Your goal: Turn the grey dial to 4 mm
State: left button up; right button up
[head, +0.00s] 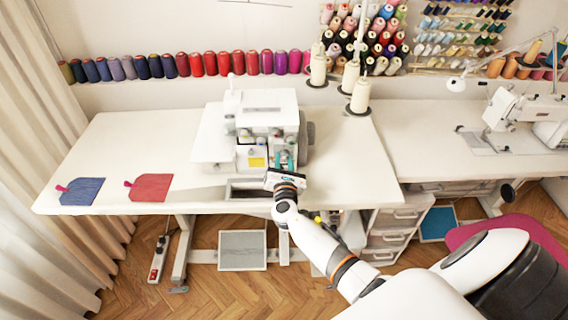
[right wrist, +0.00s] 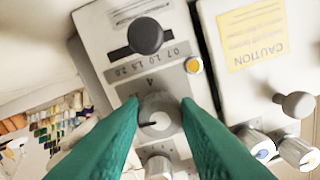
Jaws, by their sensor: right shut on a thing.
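The sewing machine (head: 250,112), a white overlocker, stands on the white table. In the right wrist view the grey dial (right wrist: 160,118) sits on its front panel, with a "4" printed on the grey plate just above it. A short dark mark on the dial's face points to the left of the picture, not at the "4". My right gripper (head: 284,159) is at the machine's front, and its green fingers are shut on the dial from both sides. The dial is hidden in the head view. My left gripper is not in view.
A black slider knob (right wrist: 145,36) with a number scale and a yellow button (right wrist: 194,65) lie near the dial. Other knobs (right wrist: 297,104) sit to the right. Blue (head: 82,191) and red (head: 151,187) fabric pieces lie on the table's left. Thread cones (head: 360,96) stand behind.

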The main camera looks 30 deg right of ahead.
jog(key=m+b, duration=0.4)
jog(key=m, duration=0.1)
jog(key=shift+f+b, duration=0.2)
jog(key=shift+b, duration=0.2)
jog(key=m+b, duration=0.3)
jog(key=shift+a+m, duration=0.1)
jog(key=shift+m, duration=0.2)
jog(key=m+b, duration=0.3)
jog(key=m, duration=0.1)
jog(key=shift+r+m, duration=0.15)
jog(key=shift+m, duration=0.15)
jog(key=shift+r+m+b, duration=0.2)
jog(key=shift+m+b, duration=1)
jog(key=shift+m, duration=0.6)
jog(key=o, duration=1)
